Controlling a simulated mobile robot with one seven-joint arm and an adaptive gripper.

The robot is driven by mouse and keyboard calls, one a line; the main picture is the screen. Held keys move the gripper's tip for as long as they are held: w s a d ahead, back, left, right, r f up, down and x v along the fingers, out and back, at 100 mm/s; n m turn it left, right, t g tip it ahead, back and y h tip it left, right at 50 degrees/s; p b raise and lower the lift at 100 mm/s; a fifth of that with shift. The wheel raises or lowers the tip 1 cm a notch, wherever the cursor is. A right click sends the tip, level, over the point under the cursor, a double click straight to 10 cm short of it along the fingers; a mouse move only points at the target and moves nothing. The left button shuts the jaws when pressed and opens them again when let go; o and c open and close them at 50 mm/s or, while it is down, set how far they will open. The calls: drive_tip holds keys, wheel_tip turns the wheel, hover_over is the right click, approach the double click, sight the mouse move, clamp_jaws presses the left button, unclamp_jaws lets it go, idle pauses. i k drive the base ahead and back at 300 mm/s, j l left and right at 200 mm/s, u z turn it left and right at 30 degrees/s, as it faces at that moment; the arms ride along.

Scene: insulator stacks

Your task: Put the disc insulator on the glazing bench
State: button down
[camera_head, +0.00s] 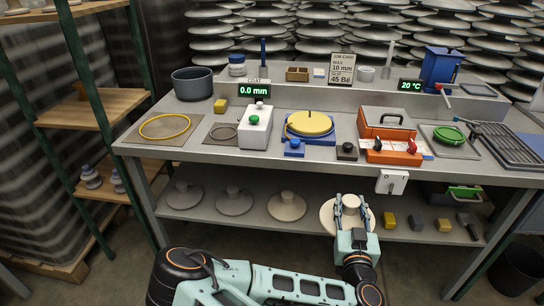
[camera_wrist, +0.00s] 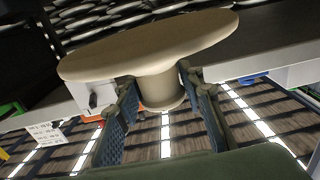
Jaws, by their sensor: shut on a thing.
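The cream disc insulator (camera_head: 329,214) is in my gripper (camera_head: 350,205) in front of the bench, at about the height of its lower shelf. In the wrist view, the disc insulator (camera_wrist: 150,45) has a wide flat disc and a short round neck. My gripper (camera_wrist: 160,105) is shut on that neck, one finger on each side. The glazing bench (camera_head: 200,150) is a grey metal bench, and its worktop lies behind and above the held disc. Whether the disc touches the lower shelf cannot be told.
Three more discs (camera_head: 286,205) lie on the lower shelf (camera_head: 260,228). The worktop holds a white box (camera_head: 256,128), a yellow round plate (camera_head: 310,123), an orange case (camera_head: 388,130) and a dark pot (camera_head: 192,83). A white switch box (camera_head: 392,182) hangs at the front edge.

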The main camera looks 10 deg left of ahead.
sight(165, 127)
drive_tip(key=j, duration=2.6)
drive_tip(key=k+u, duration=0.05)
drive_tip(key=k, duration=0.05)
